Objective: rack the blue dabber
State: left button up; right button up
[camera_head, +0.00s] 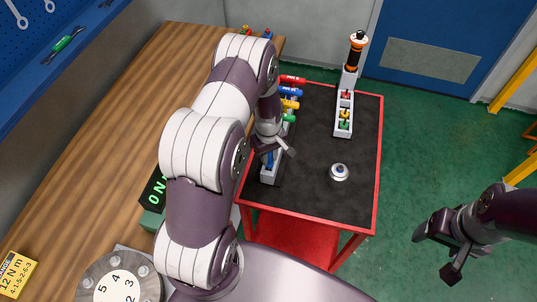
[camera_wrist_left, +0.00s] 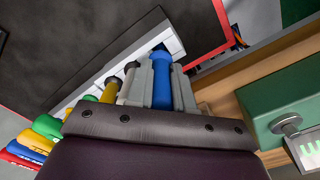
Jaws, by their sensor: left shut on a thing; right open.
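The blue dabber (camera_wrist_left: 161,82) is between the grey fingers of my left gripper (camera_wrist_left: 160,88) in the wrist view. Its far end meets the pale rack (camera_wrist_left: 175,42); I cannot tell how deep it sits. In the head view, my left gripper (camera_head: 272,152) is over the rack (camera_head: 268,179) on the cart's left side, with a bit of blue showing below it. Yellow dabbers (camera_wrist_left: 108,92) stand beside it in the wrist view. My right gripper (camera_head: 438,254) is open and empty, off the cart at lower right.
The dark-topped red cart (camera_head: 310,180) bears a pale holder (camera_head: 344,118) with coloured pieces and an orange-black tool (camera_head: 356,52), plus a small round white item (camera_head: 339,173). Coloured handles (camera_head: 290,91) line the left edge. A wooden bench (camera_head: 130,120) adjoins at left.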

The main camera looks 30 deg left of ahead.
pick_arm(q)
jog(key=shift+f+b, duration=0.85)
jog(key=shift+f, duration=0.3)
dwell(1.0)
jog(key=o, duration=0.9)
notch_tip(320, 180, up, 13)
jog(key=shift+f+b, duration=0.2)
jog(key=shift+b, duration=1.05)
